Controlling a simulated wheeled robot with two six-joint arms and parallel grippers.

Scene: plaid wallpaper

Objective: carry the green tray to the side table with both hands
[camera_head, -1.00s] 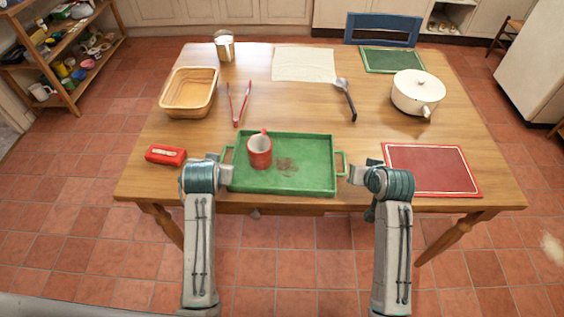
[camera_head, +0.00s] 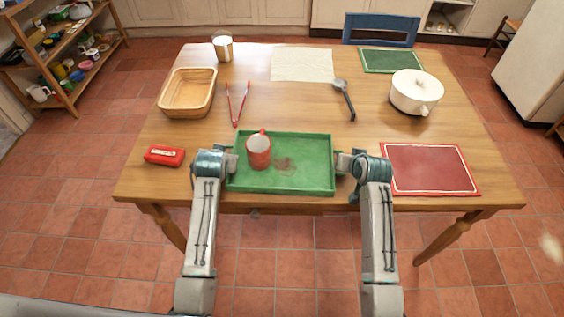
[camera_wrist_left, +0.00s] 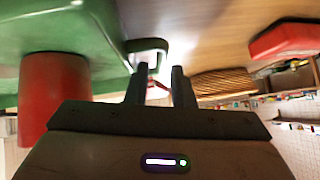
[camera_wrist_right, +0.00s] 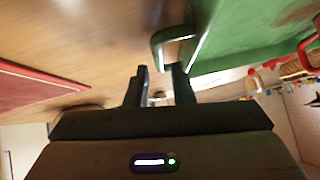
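The green tray (camera_head: 310,180) lies flat at the table's front edge. A red mug (camera_head: 258,152) stands upright on its left part, beside a brownish patch. In the left wrist view the tray's handle (camera_wrist_left: 150,45) is just ahead of my left gripper (camera_wrist_left: 160,68), whose fingers are apart. In the right wrist view the other handle (camera_wrist_right: 158,45) is at the fingertips of my right gripper (camera_wrist_right: 160,68), also with fingers apart. In the head view the grippers hide both handles. I cannot tell whether either handle is between the fingers. No side table is identifiable.
On the wooden table (camera_head: 300,110) are a red box (camera_head: 165,155), a red mat (camera_head: 430,168), a wooden basket (camera_head: 188,92), tongs (camera_head: 236,105), a black utensil (camera_head: 345,98) and a white pot (camera_head: 415,90). Shelves (camera_head: 60,45) stand far left.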

